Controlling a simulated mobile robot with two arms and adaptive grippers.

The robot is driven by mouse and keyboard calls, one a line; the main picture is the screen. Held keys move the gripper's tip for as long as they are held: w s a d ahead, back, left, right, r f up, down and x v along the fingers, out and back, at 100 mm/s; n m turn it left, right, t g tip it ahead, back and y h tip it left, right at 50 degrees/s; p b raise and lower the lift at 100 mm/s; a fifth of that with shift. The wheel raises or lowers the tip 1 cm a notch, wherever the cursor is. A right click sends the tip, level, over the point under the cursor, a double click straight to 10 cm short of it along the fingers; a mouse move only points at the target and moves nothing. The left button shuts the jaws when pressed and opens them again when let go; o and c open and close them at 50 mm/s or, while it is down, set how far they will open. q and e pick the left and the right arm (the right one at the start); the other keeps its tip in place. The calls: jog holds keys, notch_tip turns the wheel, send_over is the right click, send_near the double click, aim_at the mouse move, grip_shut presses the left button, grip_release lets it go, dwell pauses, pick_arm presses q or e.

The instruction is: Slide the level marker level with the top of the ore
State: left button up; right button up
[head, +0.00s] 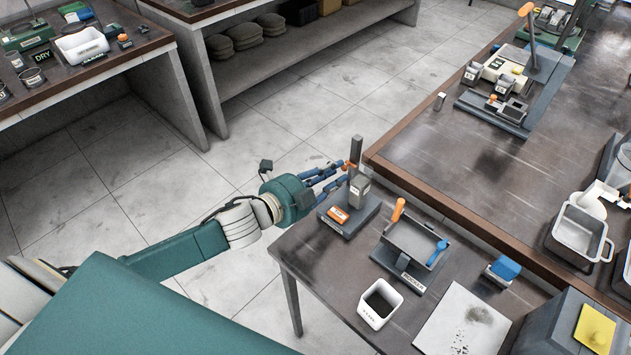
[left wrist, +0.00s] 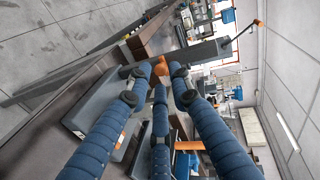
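The level marker is a small orange slider (head: 348,165) on an upright dark post (head: 356,150). The post rises from a dark base (head: 352,218) at the table's far left corner, with a grey labelled vessel (head: 359,187) in front of it. My left gripper (head: 341,173) reaches in from the left with its blue fingers spread at the marker's height. In the left wrist view the marker (left wrist: 160,66) shows between and just beyond the fingertips (left wrist: 160,76). I cannot tell whether they touch it. The ore's top is not clearly visible. My right gripper is out of view.
An orange labelled block (head: 338,214) sits on the same base. A dark tray with an orange handle (head: 410,243), a white tub of dark material (head: 380,304) and a blue-topped block (head: 504,269) stand nearby. A longer brown-edged bench (head: 450,170) lies behind.

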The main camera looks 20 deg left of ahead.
pick_arm(q)
jog(key=v, duration=1)
jog(key=shift+s, duration=0.15)
jog(key=shift+a, duration=0.1)
